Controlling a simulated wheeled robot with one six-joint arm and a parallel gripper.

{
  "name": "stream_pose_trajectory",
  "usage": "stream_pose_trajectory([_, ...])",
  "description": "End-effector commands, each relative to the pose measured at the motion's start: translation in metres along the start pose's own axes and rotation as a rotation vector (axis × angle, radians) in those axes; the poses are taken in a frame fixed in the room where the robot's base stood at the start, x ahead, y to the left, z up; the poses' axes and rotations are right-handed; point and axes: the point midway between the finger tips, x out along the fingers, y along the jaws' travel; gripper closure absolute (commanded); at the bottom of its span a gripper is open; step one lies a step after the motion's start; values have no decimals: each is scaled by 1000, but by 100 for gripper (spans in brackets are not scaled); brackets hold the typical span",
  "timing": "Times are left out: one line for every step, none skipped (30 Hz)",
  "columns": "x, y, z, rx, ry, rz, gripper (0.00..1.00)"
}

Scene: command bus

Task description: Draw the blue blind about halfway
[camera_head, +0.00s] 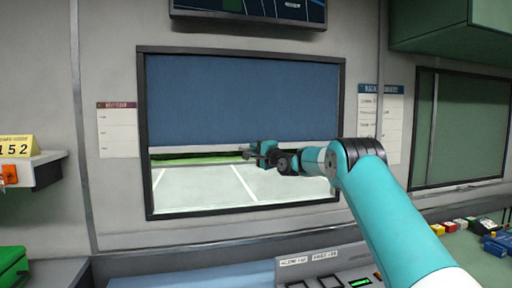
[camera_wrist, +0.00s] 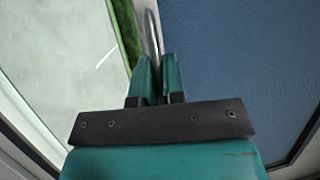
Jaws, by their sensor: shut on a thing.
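The blue blind (camera_head: 235,98) hangs in the dark-framed window in the head view. It covers a little more than the upper half of the opening. A pale bar (camera_head: 190,149) runs along its lower edge. My gripper (camera_head: 250,154) is at this lower edge, right of the middle. In the wrist view the blue cloth (camera_wrist: 235,60) fills the right side. There my gripper (camera_wrist: 158,65) is shut on a thin metal pull loop (camera_wrist: 152,30) at the blind's edge. The fingers hide part of the loop.
Below the blind, clear glass shows paved ground (camera_head: 210,187) with white lines. A console (camera_head: 325,270) with buttons lies below the window. A shelf (camera_head: 45,165) stands out at left. A green cabinet (camera_head: 450,25) hangs at upper right, and a screen (camera_head: 250,8) above the window.

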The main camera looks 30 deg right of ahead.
Motion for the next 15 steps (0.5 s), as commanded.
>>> stream_pose_trajectory([-1,4,0,0,1,2,100])
stream_pose_trajectory([-1,5,0,0,1,2,100])
stream_pose_trajectory([-1,5,0,0,1,2,100])
stream_pose_trajectory([-1,5,0,0,1,2,100])
stream_pose_trajectory([-1,5,0,0,1,2,100])
stream_pose_trajectory([-1,5,0,0,1,2,100])
stream_pose_trajectory([-1,5,0,0,1,2,100])
stream_pose_trajectory([-1,5,0,0,1,2,100])
stream_pose_trajectory([-1,5,0,0,1,2,100])
stream_pose_trajectory([-1,5,0,0,1,2,100])
stream_pose_trajectory([-1,5,0,0,1,2,100])
stream_pose_trajectory([-1,5,0,0,1,1,100])
stream_pose_trajectory([-1,4,0,0,2,1,87])
stream_pose_trajectory([-1,4,0,0,2,1,80])
stream_pose_trajectory([-1,4,0,0,2,1,71])
